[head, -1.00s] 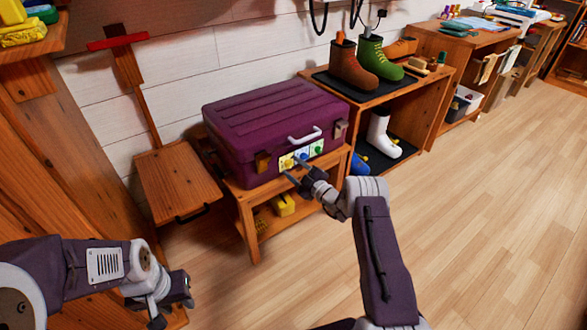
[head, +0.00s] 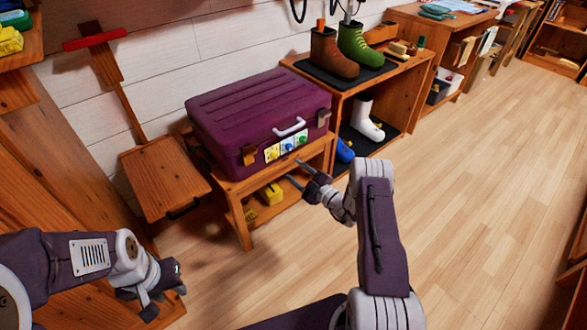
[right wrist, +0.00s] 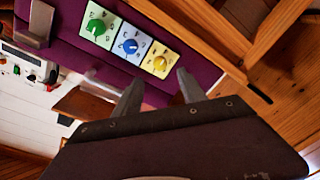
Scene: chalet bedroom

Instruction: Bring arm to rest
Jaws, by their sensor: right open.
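My right gripper (head: 294,172) is open and empty, in front of the purple suitcase (head: 245,110) and a little apart from its dial panel. In the right wrist view the open fingers (right wrist: 158,90) show below the panel with green, blue and yellow dials (right wrist: 130,45). My right arm reaches forward from the bottom of the head view. My left gripper (head: 165,295) is at the lower left, over the floor beside wooden furniture. Its fingers are small and angled, so I cannot tell whether it is open or shut.
The suitcase stands on a low wooden bench (head: 236,188) with a yellow object (head: 271,193) on its lower shelf. A shoe rack (head: 375,85) holds boots to the right. A wooden stool or seat (head: 163,178) is on the left. The floor on the right (head: 480,190) is clear.

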